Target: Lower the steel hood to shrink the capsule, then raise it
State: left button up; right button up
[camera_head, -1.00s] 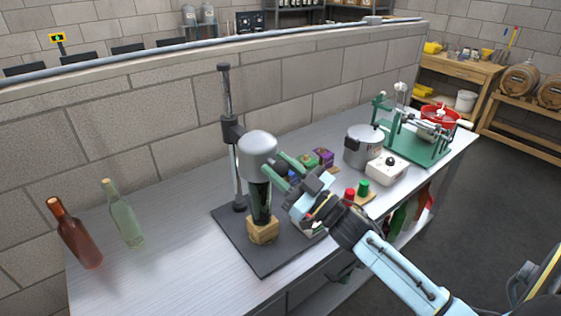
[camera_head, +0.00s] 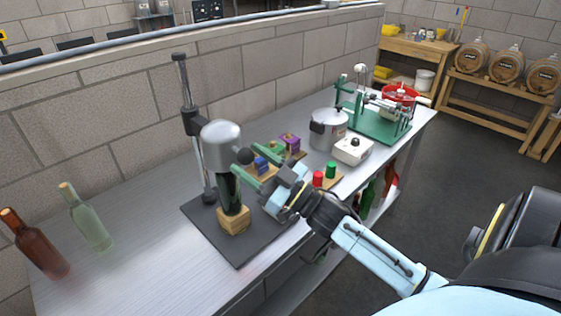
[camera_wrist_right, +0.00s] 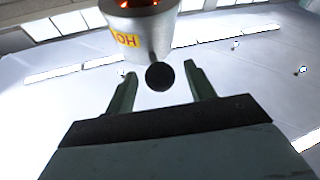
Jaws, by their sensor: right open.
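The steel hood (camera_head: 221,138) hangs from a collar on the upright post (camera_head: 188,110) and sits over the top of a dark green bottle (camera_head: 231,198). The bottle stands upright on a wooden block (camera_head: 234,223); its neck and capsule are hidden by the hood. In the right wrist view the hood (camera_wrist_right: 140,30) shows an orange glow inside and a yellow label. Its black knob (camera_wrist_right: 160,76) appears between the fingertips of my right gripper (camera_wrist_right: 160,80). My right gripper (camera_head: 247,161) is open at the knob; contact is not visible. My left gripper is not in view.
The stand's dark base plate (camera_head: 250,245) lies on the grey bench. A brown bottle (camera_head: 35,245) and a clear green bottle (camera_head: 86,220) stand at left. A red piece (camera_head: 318,179), a green piece (camera_head: 331,169), a white box (camera_head: 353,150) and a steel pot (camera_head: 327,130) are at right.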

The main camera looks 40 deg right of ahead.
pick_arm(q)
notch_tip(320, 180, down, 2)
jog(key=shift+b, duration=0.9)
pick_arm(e)
jog(key=v, duration=1.1)
jog(key=shift+s+f, duration=0.15)
jog(key=shift+s, duration=0.1)
dwell(0.9)
